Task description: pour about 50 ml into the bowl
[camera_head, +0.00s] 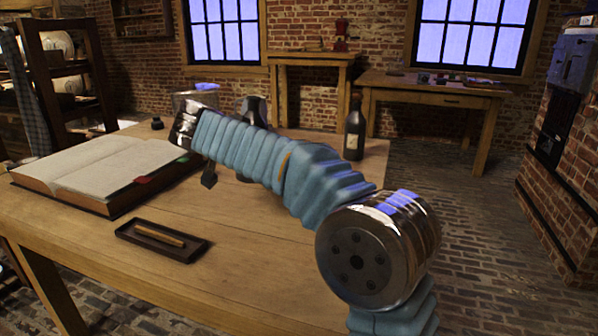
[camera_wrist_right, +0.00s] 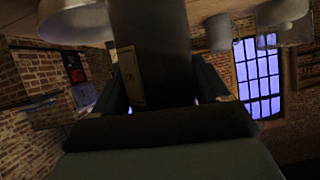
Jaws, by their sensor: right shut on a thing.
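My right arm crosses the head view in a blue sleeve, and its wrist hides most of the gripper there. In the right wrist view my right gripper (camera_wrist_right: 162,88) is shut on a dark bottle (camera_wrist_right: 152,50) with a pale label, which runs up between the fingers. A dark rounded shape behind the sleeve in the head view may be part of it. A pale bowl (camera_wrist_right: 72,20) shows at the upper left of the wrist view, beside the bottle and apart from it in the picture. I cannot see the bottle's mouth or any liquid. My left gripper is out of view.
A second dark bottle (camera_head: 354,132) stands on the wooden table (camera_head: 95,240) at its back right. A grey metal vessel (camera_head: 184,102) is behind my wrist. An open book (camera_head: 100,165) lies left, and a small dark tray (camera_head: 145,249) lies in front.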

